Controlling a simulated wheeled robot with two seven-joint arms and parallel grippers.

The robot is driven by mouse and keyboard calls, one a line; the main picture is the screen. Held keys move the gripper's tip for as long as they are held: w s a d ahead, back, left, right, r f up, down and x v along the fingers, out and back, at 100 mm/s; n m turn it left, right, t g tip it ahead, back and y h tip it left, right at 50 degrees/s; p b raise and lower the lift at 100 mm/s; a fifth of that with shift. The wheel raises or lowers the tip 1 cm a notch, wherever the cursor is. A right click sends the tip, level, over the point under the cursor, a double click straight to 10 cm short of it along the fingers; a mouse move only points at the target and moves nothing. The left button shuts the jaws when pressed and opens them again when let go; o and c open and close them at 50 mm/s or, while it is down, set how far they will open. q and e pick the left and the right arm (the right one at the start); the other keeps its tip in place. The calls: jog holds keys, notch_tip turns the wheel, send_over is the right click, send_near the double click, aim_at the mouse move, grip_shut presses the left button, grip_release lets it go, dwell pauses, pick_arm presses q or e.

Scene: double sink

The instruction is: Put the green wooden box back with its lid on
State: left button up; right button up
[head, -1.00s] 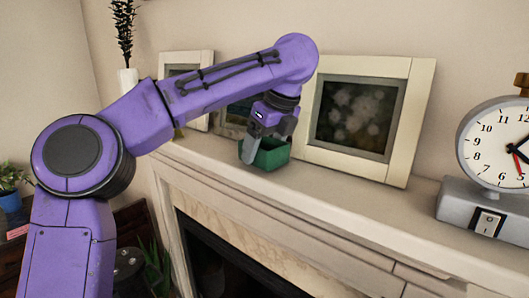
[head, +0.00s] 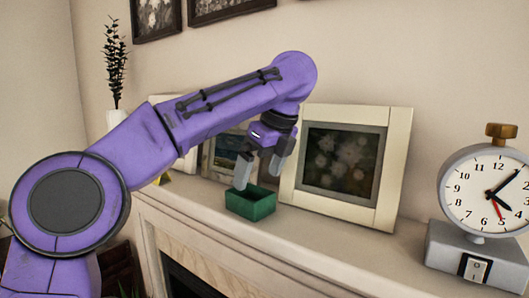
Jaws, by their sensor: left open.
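A green box (head: 251,207) stands upright on the mantel shelf, in front of the framed pictures. Its top is open and no lid shows on it. My left gripper (head: 259,182) is open just above the box, with its fingers pointing down. One finger is by the box's left side and the other is over its back right part; I cannot tell whether they touch it. The lid is not in view. My right gripper is not in view.
A large cream-framed picture (head: 341,168) leans on the wall right behind the box. A smaller frame (head: 222,152) stands behind my arm. A grey clock (head: 480,205) stands at the right. The mantel (head: 330,248) between box and clock is clear.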

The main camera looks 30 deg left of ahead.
pick_arm(q)
jog(key=p+v, duration=0.1)
jog(key=v, duration=0.4)
jog(key=shift+s, duration=0.15)
jog(key=shift+a, duration=0.1)
dwell(1.0)
